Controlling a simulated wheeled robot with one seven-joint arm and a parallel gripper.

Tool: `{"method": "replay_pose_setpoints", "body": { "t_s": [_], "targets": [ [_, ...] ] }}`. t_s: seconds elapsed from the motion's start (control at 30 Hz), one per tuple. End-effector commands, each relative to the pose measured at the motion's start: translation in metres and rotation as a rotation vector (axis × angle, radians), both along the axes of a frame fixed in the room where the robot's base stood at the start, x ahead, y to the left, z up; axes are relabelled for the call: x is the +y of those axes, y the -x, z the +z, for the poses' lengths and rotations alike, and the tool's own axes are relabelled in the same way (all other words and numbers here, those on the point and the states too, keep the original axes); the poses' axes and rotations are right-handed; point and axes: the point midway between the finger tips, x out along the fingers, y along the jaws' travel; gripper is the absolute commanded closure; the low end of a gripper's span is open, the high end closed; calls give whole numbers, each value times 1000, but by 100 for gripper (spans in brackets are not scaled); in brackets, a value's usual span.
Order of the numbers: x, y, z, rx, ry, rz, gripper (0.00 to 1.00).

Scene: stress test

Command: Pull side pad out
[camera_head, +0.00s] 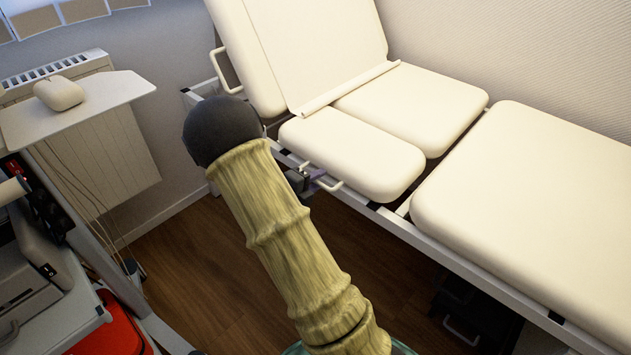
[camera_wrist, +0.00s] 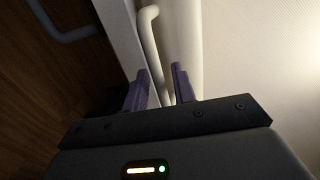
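The cream examination couch runs along the wall in the head view. Its small side pad (camera_head: 352,158) is at the near edge, beside a matching pad (camera_head: 412,105). A white bar handle (camera_head: 326,184) is at the side pad's near edge; it also shows in the wrist view (camera_wrist: 151,45). My gripper (camera_head: 311,181) is at this handle, partly hidden by my arm. In the wrist view, the purple fingers of my gripper (camera_wrist: 160,82) are apart, with the handle's lower end between them. Contact with the handle cannot be told.
A second handle (camera_head: 222,72) is by the couch's raised backrest (camera_head: 310,45). The long leg pad (camera_head: 530,210) is at right. A white shelf with a mouse-like object (camera_head: 59,93) and an equipment cart are at left. Wood floor (camera_head: 200,270) is open between.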

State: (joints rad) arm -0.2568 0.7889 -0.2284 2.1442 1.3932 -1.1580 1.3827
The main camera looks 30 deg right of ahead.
Motion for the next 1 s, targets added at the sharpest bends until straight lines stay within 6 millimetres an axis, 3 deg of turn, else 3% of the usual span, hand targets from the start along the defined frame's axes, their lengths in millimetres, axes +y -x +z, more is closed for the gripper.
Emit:
{"method": "replay_pose_setpoints", "body": {
  "t_s": [0.03, 0.1, 0.13, 0.63, 1.0],
  "targets": [
    [0, 0, 0, 0, 0, 0, 84],
    [0, 0, 0, 0, 0, 0, 98],
    [0, 0, 0, 0, 0, 0, 100],
    [2, 3, -1, 2, 0, -13, 100],
    [47, 20, -1, 2, -3, 0, 100]
  ]
}}
